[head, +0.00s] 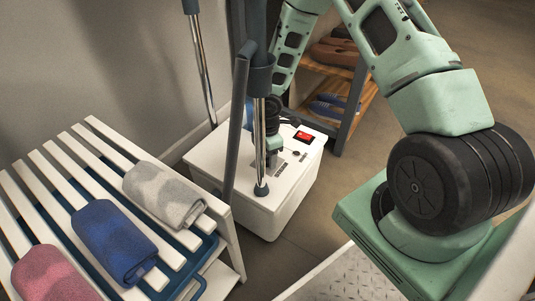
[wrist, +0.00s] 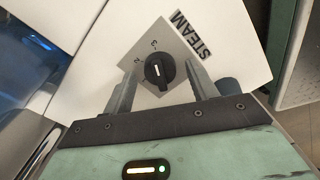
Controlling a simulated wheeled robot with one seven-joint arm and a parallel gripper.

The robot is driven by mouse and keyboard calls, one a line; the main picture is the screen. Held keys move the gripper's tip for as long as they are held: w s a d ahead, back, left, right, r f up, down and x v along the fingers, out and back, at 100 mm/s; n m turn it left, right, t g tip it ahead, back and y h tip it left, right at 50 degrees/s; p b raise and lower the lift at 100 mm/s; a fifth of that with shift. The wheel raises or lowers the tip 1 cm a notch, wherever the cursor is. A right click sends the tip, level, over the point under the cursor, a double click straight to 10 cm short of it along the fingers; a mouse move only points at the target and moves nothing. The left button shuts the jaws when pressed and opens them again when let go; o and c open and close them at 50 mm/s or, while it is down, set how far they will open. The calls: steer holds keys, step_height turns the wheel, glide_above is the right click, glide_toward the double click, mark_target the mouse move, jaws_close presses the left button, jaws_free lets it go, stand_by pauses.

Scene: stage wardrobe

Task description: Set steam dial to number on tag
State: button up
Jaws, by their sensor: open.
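In the head view the dial is hidden behind a pole and my arm, above the white steamer base (head: 270,215). I cannot make out a tag with a number.
Upright poles (head: 200,70) rise beside and in front of the base. A red switch (head: 303,137) is on its top. A white slatted bench (head: 100,130) with rolled grey, blue (head: 112,240) and pink towels stands left. A shoe rack (head: 350,105) stands behind.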

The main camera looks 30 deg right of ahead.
step_height(320, 180, up, 17)
steer(key=p, duration=0.8)
steer(key=shift+r+p, duration=0.15)
steer(key=shift+p, duration=0.15)
